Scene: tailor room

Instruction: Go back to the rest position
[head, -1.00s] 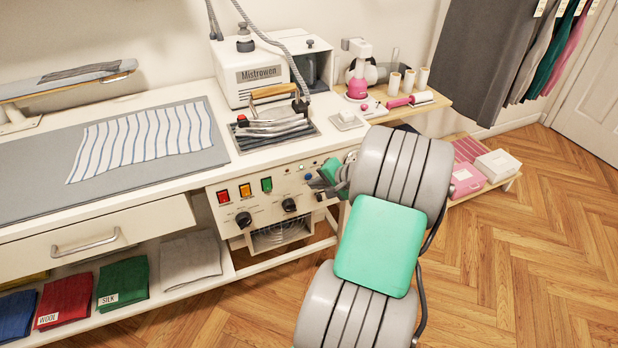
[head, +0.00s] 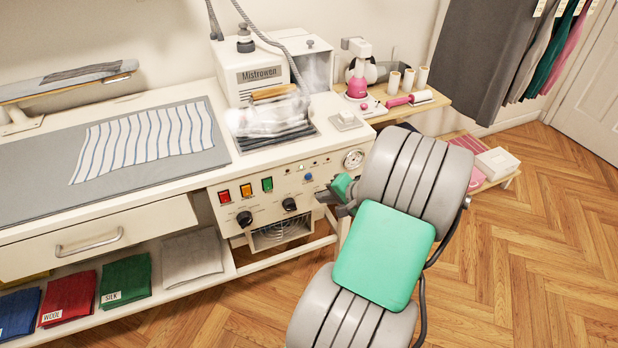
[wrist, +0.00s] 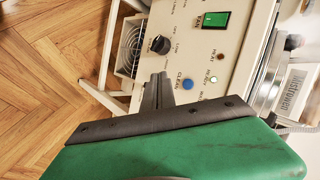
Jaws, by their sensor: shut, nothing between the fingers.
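My gripper (head: 326,197) is shut and empty in front of the ironing station's control panel (head: 262,208). In the wrist view its dark fingers (wrist: 157,92) lie together near the blue button (wrist: 187,84), apart from it as far as I can tell. The blue button also shows in the head view (head: 308,177). My arm is bent in front of the station's right end and hides part of the floor and shelf. A white steam cloud (head: 266,118) covers most of the iron; its wooden handle (head: 273,91) shows above.
The steam generator (head: 268,75) stands behind the iron. A striped cloth (head: 145,143) lies on the grey ironing pad (head: 30,190). Open wooden floor (head: 530,240) lies to the right.

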